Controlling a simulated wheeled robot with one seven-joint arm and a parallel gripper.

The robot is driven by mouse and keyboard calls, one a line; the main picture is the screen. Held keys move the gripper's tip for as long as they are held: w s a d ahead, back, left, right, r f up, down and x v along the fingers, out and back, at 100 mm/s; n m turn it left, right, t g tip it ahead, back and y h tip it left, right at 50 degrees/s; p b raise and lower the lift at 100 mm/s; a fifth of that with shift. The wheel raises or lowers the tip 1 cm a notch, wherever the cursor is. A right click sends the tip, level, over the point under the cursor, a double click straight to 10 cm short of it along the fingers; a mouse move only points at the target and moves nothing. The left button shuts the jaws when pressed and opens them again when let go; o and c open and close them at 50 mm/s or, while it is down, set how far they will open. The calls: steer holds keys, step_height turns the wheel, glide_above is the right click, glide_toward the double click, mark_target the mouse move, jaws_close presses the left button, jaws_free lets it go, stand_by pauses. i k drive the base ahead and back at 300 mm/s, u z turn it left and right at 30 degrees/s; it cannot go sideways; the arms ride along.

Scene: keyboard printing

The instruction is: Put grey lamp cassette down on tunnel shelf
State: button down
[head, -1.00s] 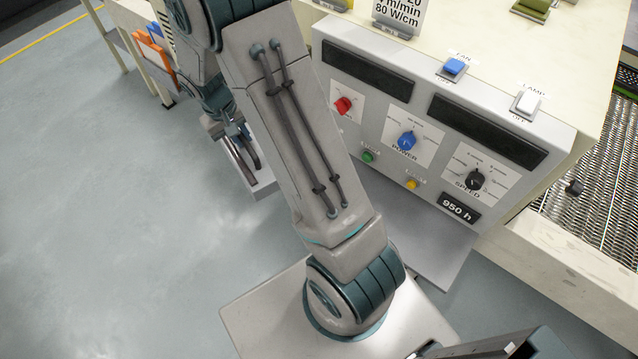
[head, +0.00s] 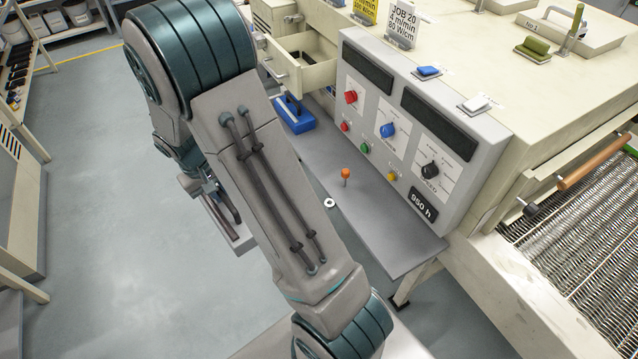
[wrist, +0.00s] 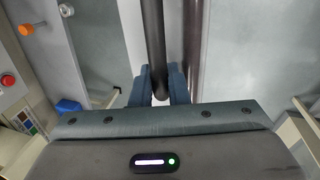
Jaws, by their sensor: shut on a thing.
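The grey lamp cassette (head: 241,238) is a long light-grey piece with a dark bar handle, partly hidden behind my arm in the head view. My gripper (head: 213,190) is shut on its handle and holds it over open floor, left of the shelf. In the wrist view the dark handle (wrist: 154,40) runs between the blue fingers of my gripper (wrist: 159,88). The tunnel shelf (head: 398,238) is the flat grey ledge below the control panel. The cassette is apart from it.
An open drawer (head: 296,68) juts out above that end. The control panel (head: 392,130) backs the shelf.

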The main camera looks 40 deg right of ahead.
mark_target(380, 235)
steer(key=k, duration=1.4)
steer(key=z, duration=0.85)
steer(key=i, duration=1.1)
steer(key=z, duration=0.05)
